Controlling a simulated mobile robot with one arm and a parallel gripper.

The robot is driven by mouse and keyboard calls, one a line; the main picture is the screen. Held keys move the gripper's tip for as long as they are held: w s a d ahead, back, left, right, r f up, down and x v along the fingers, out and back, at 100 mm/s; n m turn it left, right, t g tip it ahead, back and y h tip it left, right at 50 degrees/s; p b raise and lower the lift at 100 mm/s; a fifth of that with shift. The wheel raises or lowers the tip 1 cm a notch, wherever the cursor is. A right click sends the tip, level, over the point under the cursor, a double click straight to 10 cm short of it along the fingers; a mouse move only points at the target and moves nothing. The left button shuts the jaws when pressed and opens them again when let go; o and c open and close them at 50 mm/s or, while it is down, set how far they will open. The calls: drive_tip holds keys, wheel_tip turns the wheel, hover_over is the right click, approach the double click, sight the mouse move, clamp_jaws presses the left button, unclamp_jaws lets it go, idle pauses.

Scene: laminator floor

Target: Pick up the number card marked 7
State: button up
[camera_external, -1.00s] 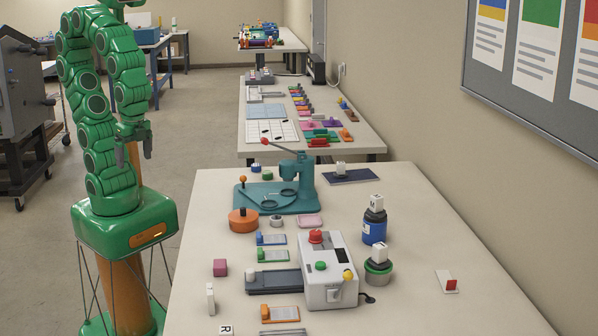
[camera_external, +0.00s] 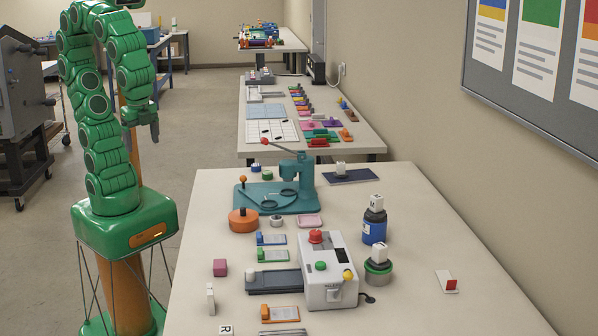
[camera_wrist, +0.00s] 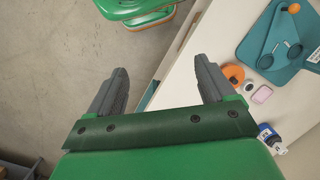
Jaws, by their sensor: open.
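My gripper (camera_external: 146,130) is open and empty. It hangs in the air left of the near table, well away from the things on it. In the wrist view its two grey fingers are spread (camera_wrist: 160,85), with floor and a table edge beyond. No legible 7 shows in either view. Small cards with coloured clips lie on the near table: a blue-clipped one (camera_external: 273,239), a green-clipped one (camera_external: 275,255) and an orange-clipped one (camera_external: 283,313). Their markings are too small to read. A white piece with a red block (camera_external: 446,282) lies at the right.
The near table (camera_external: 420,235) holds a white machine (camera_external: 327,275), a teal press (camera_external: 285,195), a blue bottle (camera_external: 374,228) and an orange round pot (camera_external: 243,221). Its right side is mostly clear. A second table (camera_external: 355,130) stands behind, crowded with small items.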

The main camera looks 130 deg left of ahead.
drive_tip(key=w+a+r+m+t+y, duration=0.15)
drive_tip(key=w+m+y, duration=0.35)
drive_tip(key=w, duration=0.6)
drive_tip(key=w+m+t+y, duration=0.25)
drive_tip(key=w+m, duration=0.35)
drive_tip(key=w, duration=0.5)
drive_tip(key=w+d+f+m+t+y, duration=0.2)
drive_tip(key=w+d+m+t, duration=0.4)
drive_tip(key=w+d+m, duration=1.05)
drive_tip(key=n, duration=0.3)
approach(219, 309)
drive_tip(key=r, duration=0.1)
drive_tip(key=a+r, duration=0.1)
drive_tip(key=w+r, duration=0.1)
drive_tip(key=shift+a+m+t, duration=0.25)
drive_tip(key=shift+a+t, duration=0.05)
drive_tip(key=shift+a, duration=0.05)
drive_tip(key=shift+w+a+f, duration=0.1)
drive_tip(key=shift+f, duration=0.25)
drive_tip(key=shift+x, duration=3.8)
drive_tip(key=shift+f, duration=0.1)
drive_tip(key=shift+c, duration=0.5)
drive_tip(key=c, duration=1)
